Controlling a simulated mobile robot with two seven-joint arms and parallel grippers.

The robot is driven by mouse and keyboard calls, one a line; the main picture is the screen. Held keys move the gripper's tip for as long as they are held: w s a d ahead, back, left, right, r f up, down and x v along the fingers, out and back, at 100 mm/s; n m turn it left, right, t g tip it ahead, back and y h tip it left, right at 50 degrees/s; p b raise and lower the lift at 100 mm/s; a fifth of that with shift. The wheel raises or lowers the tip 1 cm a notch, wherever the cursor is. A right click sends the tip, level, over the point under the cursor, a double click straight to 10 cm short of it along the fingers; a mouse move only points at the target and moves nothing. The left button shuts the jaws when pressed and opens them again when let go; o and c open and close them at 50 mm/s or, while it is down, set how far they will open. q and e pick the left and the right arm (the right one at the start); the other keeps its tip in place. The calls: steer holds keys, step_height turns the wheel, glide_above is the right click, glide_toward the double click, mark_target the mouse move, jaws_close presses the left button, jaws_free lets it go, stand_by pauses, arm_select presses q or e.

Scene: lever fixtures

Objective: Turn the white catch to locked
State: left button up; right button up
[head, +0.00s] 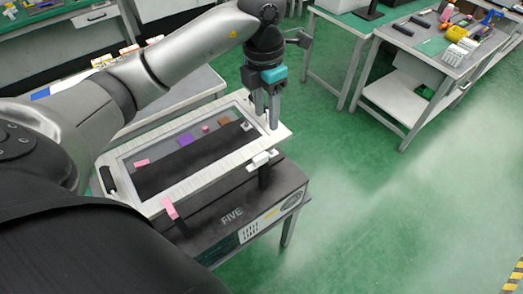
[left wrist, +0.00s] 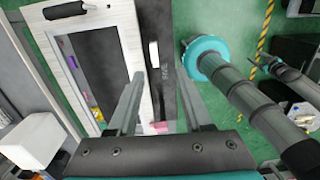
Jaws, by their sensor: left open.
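The white catch (head: 261,159) sits at the front right edge of the light framed panel (head: 222,167), above a dark cabinet front. In the left wrist view the catch (left wrist: 153,53) shows as a narrow white bar beside the panel's edge. My left gripper (head: 266,120) points down over the panel's right end, its fingers apart and empty. In the left wrist view its two fingers (left wrist: 162,80) reach toward the catch, with a gap to it. I cannot tell whether they touch anything.
A pink lever (head: 170,208) stands at the panel's front left. A black handle (head: 108,180) is at its left end. Small coloured blocks lie inside the frame. The dark cabinet (head: 232,217) stands below. Benches with tools are behind; the green floor at right is clear.

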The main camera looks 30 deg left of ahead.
arm_select(q)
glide_toward(262, 156)
step_height(262, 156, down, 9)
steer(key=shift+r, duration=0.15)
stand_by(0.4)
jaws_close()
stand_by(0.5)
